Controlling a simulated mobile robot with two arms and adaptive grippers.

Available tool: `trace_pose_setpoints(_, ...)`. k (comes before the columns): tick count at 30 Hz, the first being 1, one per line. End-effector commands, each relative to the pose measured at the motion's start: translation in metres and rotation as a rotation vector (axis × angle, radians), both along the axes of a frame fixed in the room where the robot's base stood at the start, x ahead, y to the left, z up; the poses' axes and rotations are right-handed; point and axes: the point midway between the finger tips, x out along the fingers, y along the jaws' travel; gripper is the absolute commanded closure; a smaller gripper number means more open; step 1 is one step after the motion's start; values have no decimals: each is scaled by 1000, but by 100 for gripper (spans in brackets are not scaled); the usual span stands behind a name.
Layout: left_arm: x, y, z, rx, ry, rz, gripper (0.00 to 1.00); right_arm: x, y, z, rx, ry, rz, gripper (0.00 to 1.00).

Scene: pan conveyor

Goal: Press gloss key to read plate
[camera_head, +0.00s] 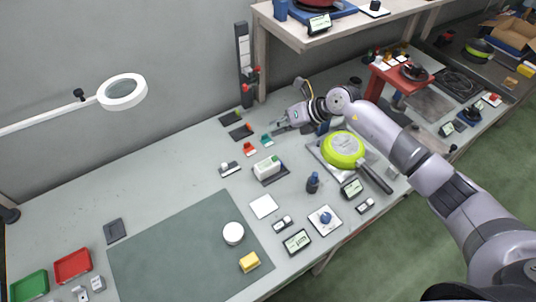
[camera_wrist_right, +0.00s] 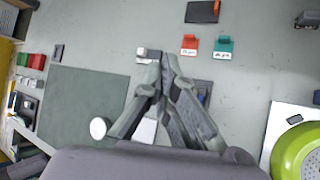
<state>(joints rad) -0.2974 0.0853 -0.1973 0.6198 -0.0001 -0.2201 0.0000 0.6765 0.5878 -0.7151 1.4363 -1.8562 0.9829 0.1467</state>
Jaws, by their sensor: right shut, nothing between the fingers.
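A white and green block-shaped device (camera_head: 266,165) sits on a dark base on the bench, and may be the gloss meter; no key can be made out at this size. In the right wrist view my fingers cover most of that spot, with only a dark base edge showing beside them. A lime green pan (camera_head: 343,148) lies on a plate to the right, and shows in the wrist view (camera_wrist_right: 298,152). My right gripper (camera_head: 279,127) is shut and empty, above the bench behind the device; its fingertips (camera_wrist_right: 164,58) meet. My left gripper is not in view.
Red (camera_head: 249,149) and teal (camera_head: 267,140) labelled stands are near the right gripper. A small white and black device (camera_head: 229,168) is left of the block. The green mat (camera_head: 175,255) is mostly clear.

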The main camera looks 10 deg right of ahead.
Motion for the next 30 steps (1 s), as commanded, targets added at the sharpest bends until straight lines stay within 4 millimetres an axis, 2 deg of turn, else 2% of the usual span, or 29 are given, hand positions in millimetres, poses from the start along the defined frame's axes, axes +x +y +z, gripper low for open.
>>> trace_pose_setpoints(11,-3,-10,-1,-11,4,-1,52,0,-2,-2,-13,3,2,100)
trace_pose_setpoints(16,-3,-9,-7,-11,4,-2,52,0,-2,-10,-11,4,2,100)
trace_pose_setpoints(20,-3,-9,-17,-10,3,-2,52,0,-2,-22,-10,5,1,100)
trace_pose_setpoints(30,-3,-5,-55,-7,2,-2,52,0,-2,-71,-10,5,1,100)
